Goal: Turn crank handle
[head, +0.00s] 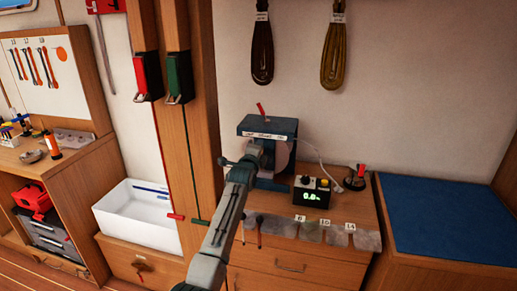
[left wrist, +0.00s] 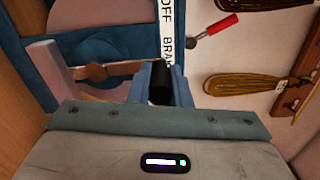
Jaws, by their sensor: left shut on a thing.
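The blue crank machine (head: 283,127) stands on a wooden cabinet in the middle of the head view. Its blue frame also fills the upper left of the left wrist view. My left gripper (head: 252,153) is at the machine's front, and its arm hides part of it. In the left wrist view, the black crank handle (left wrist: 159,84) sits between the blue fingers, which are shut on it. A brown crank arm with a round hub (left wrist: 97,73) shows left of the handle. My right gripper is not in view.
A red-tipped lever (left wrist: 220,24) stands near the white label strip marked OFF and BRAKE (left wrist: 167,35). A box with a green display (head: 312,194) and a small stand (head: 356,180) are to the machine's right. Wooden posts (head: 196,120) rise close on its left. Coiled lines (head: 333,58) hang on the wall.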

